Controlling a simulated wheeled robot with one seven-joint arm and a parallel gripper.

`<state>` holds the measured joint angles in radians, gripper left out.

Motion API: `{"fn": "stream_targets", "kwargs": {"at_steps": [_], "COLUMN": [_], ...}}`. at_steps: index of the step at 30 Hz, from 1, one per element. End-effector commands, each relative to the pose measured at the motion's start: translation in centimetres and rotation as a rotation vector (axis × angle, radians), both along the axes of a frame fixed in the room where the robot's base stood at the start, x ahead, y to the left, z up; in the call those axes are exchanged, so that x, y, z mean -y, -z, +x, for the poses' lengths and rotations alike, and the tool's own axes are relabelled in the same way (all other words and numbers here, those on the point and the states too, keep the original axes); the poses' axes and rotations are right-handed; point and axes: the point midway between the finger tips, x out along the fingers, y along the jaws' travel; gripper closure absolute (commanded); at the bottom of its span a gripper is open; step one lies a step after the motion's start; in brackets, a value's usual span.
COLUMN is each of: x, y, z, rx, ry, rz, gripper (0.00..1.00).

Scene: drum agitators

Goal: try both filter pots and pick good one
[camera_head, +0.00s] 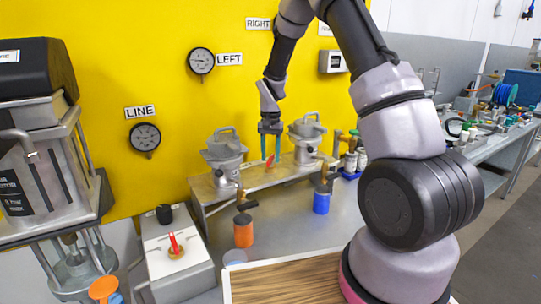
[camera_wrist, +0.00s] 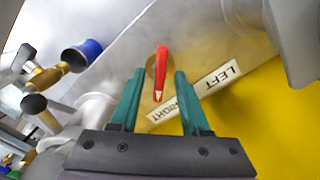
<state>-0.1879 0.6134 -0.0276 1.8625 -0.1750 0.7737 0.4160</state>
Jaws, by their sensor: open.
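Two grey lidded filter pots stand on a raised metal shelf against the yellow wall: the left pot (camera_head: 224,155) and the right pot (camera_head: 306,136). Between them is a red selector handle (camera_head: 270,161); it also shows in the wrist view (camera_wrist: 161,72), over a round brass base, beside a LEFT/RIGHT label (camera_wrist: 205,92). My gripper (camera_head: 270,150) is open, its teal fingers pointing down over the handle.
A LEFT gauge (camera_head: 201,61) and a LINE gauge (camera_head: 145,137) hang on the wall. An orange cup (camera_head: 243,232) and a blue cup (camera_head: 321,201) stand below the shelf. A white box with another red handle (camera_head: 174,243) is at the lower left. A wooden board (camera_head: 285,282) lies in front.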

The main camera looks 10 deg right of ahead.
Motion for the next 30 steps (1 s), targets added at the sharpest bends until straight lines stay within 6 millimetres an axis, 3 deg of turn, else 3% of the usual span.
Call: {"fn": "stream_targets", "kwargs": {"at_steps": [3, 5, 7, 20, 30], "x": [0.00, 0.00, 0.00, 0.02, 0.03], "y": [-0.01, -0.02, -0.02, -0.04, -0.06], "z": [-0.01, -0.01, -0.01, 0.00, 0.00], "rx": [0.000, 0.000, 0.000, 0.000, 0.000], "ry": [0.000, 0.000, -0.001, -0.043, -0.270], "rz": [0.000, 0.000, 0.000, 0.000, 0.000], "gripper": [0.54, 0.73, 1.00, 1.00, 1.00]}}
